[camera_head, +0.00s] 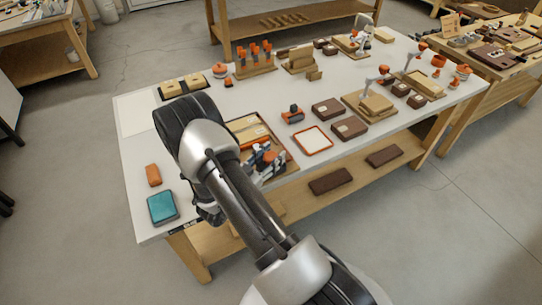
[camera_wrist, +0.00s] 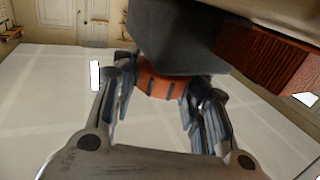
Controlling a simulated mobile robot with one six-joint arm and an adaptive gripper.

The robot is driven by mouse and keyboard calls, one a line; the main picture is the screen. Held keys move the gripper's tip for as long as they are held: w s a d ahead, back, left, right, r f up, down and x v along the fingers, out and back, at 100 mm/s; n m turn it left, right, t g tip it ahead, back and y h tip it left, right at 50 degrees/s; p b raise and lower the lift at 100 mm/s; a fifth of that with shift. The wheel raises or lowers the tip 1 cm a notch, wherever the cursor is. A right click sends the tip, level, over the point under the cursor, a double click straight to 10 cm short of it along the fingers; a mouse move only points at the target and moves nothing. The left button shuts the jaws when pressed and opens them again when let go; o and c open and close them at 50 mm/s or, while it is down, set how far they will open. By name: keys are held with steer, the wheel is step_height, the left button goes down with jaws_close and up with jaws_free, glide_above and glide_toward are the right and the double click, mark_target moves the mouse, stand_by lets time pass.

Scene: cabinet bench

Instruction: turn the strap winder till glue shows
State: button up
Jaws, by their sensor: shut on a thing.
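An orange ribbed knob (camera_wrist: 158,86), which looks like the strap winder's, sits under a dark grey block (camera_wrist: 185,38) in the wrist view. My gripper (camera_wrist: 163,92) has one finger on each side of the knob and is shut on it. In the head view my gripper (camera_head: 266,168) is at the bench's front edge, beside a wooden fixture (camera_head: 292,170), with a bit of orange (camera_head: 269,156) showing between its parts. My arm hides much of the fixture. I cannot make out any glue or strap marking.
The white bench top (camera_head: 145,125) holds a teal box (camera_head: 162,207) and an orange block (camera_head: 153,175) at left. A red-rimmed tray (camera_head: 313,140), brown boxes (camera_head: 327,108) and a small orange-and-black item (camera_head: 292,114) stand to the right. A lower shelf holds dark boxes (camera_head: 330,181).

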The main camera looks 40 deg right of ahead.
steer(key=o, duration=1.1)
steer(key=a, duration=0.4)
steer(key=s+a, duration=0.1)
steer(key=a, duration=0.3)
steer(key=s+a, duration=0.1)
steer(key=a, duration=0.3)
